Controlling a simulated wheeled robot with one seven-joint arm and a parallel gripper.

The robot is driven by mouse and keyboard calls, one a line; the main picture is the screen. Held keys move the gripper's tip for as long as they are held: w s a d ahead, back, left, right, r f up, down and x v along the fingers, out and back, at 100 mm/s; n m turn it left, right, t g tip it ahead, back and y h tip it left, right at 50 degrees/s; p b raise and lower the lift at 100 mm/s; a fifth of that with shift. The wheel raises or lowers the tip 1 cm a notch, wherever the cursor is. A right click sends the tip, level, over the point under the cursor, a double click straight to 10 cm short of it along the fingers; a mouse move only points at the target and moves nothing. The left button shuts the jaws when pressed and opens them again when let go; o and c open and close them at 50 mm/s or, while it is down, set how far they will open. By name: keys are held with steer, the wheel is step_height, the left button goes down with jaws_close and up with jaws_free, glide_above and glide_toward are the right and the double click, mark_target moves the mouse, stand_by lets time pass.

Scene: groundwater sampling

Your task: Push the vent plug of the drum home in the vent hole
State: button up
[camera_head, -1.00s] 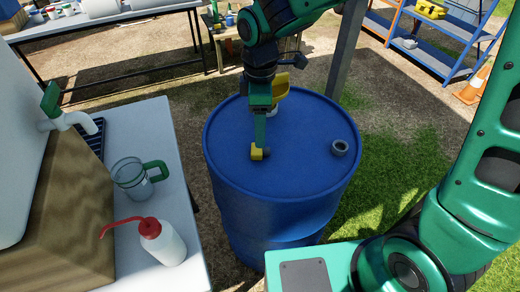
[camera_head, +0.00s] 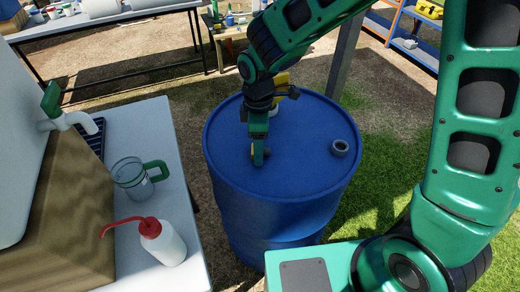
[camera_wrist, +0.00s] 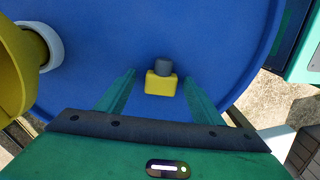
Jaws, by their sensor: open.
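The blue drum (camera_head: 300,175) stands upright, its top facing me. In the wrist view, a yellow block with a grey round piece (camera_wrist: 163,67) against it, seemingly the vent plug (camera_wrist: 160,84), is on the drum top (camera_wrist: 120,40). My gripper (camera_wrist: 159,76) is open, one finger on each side of the yellow block, with gaps between. In the head view, my gripper (camera_head: 259,160) is low over the drum top and covers most of the plug. The vent hole cannot be made out, nor how deep the plug sits.
A yellow part with a white collar (camera_wrist: 50,45) stands on the drum, left in the wrist view. A grey ring (camera_head: 340,147) lies at the drum's right. The left table (camera_head: 150,215) holds a jug (camera_head: 132,178) and a red-topped bottle (camera_head: 163,242).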

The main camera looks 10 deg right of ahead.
steer(key=c, duration=1.1)
steer(key=shift+r, duration=0.1)
